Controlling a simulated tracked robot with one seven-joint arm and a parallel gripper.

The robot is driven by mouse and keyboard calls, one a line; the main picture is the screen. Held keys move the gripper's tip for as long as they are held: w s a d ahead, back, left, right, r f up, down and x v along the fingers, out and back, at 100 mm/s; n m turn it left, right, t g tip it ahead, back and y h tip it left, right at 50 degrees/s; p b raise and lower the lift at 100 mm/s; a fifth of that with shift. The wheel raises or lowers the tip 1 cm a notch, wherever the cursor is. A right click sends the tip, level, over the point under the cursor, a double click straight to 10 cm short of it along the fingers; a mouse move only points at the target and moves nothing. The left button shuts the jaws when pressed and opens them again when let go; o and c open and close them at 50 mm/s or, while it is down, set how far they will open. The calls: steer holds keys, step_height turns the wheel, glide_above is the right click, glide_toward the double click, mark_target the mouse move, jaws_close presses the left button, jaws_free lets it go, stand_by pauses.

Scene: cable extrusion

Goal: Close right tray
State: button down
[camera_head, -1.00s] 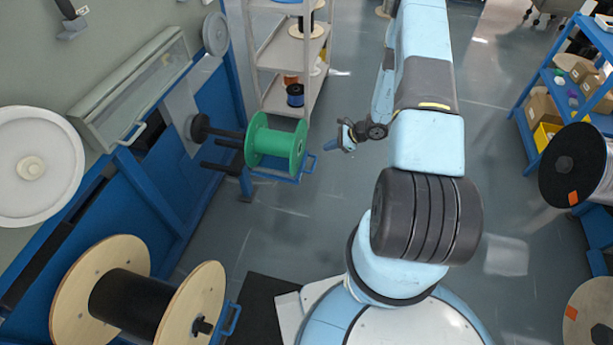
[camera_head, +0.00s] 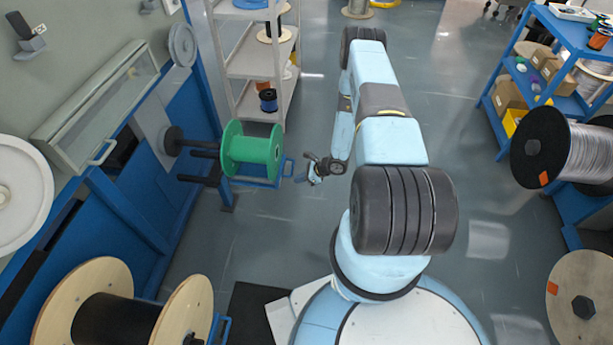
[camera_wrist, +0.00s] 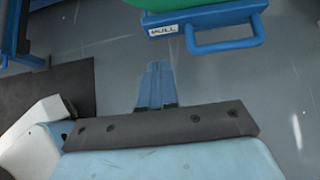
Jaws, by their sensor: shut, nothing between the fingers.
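The right tray (camera_head: 258,183) is a blue frame below a green spool (camera_head: 250,150). It stands out from the blue machine front, with a blue handle at its outer end.
A wooden-flanged spool (camera_head: 125,305) sits at the lower left by the machine. A grey shelf rack (camera_head: 252,62) stands behind the green spool. A blue rack (camera_head: 560,50) and black-flanged spools are on the right. The floor between is clear.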

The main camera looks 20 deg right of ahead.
mark_target(279, 182)
steer(key=shift+w+a+f, duration=0.35)
steer(key=shift+w+a, duration=0.2)
steer(key=shift+a, duration=0.35)
steer(key=shift+w+a+f, duration=0.35)
steer(key=shift+w+a, duration=0.15)
steer(key=shift+a, duration=0.45)
steer(key=shift+w+a+f, duration=0.35)
steer(key=shift+w+a, duration=0.2)
steer(key=shift+a, duration=0.35)
steer(key=shift+w, duration=0.1)
